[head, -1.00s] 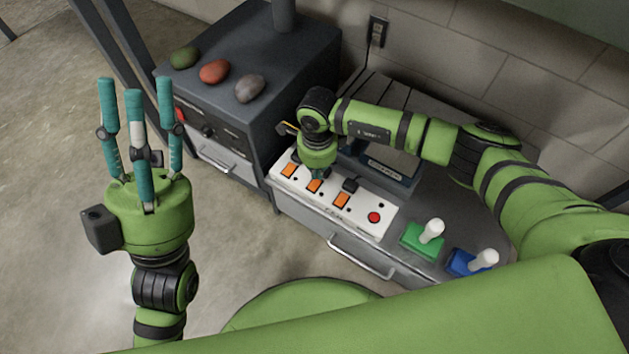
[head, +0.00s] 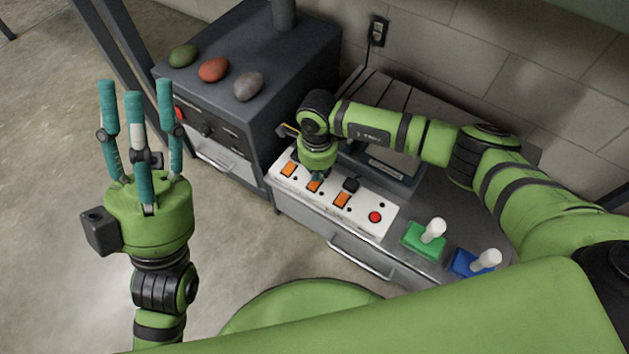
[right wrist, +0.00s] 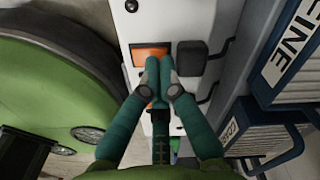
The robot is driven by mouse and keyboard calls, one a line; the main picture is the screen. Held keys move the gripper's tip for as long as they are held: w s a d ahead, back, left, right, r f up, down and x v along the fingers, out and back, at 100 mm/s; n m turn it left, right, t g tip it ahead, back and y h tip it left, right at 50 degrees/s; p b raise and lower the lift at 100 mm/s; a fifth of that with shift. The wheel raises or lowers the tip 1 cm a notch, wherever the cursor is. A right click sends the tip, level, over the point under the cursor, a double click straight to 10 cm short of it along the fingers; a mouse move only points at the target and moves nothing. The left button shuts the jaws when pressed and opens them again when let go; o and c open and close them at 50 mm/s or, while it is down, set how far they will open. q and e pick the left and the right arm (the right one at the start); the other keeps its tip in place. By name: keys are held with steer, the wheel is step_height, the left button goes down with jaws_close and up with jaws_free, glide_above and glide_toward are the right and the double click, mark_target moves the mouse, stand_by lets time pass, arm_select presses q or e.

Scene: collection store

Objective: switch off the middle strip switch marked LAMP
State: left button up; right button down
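A white power strip (head: 362,228) lies on the grey cabinet with a row of three orange rocker switches and a red button (head: 375,217). The middle orange switch (head: 314,186) is partly hidden under my right gripper (head: 319,177). In the right wrist view, my right gripper (right wrist: 160,62) has its fingers together, with nothing seen between them. An orange switch (right wrist: 150,52) shows just beyond the tips, and another (right wrist: 156,104) lies partly behind the fingers. I cannot tell contact or the rocker's position. My left gripper (head: 136,90) is open and empty, pointing up away from the strip.
A black plug (head: 351,185) sits on the strip near the switches. Green (head: 422,240) and blue (head: 468,263) blocks with white handles stand to the right. A dark cabinet (head: 262,110) with several stones is at the left. A wall socket (head: 378,31) is behind.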

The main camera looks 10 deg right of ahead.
steer(key=shift+f+b, duration=0.4)
steer(key=shift+f, duration=0.1)
stand_by(0.3)
steer(key=shift+r+p, duration=2.85)
steer(key=shift+r, duration=0.7)
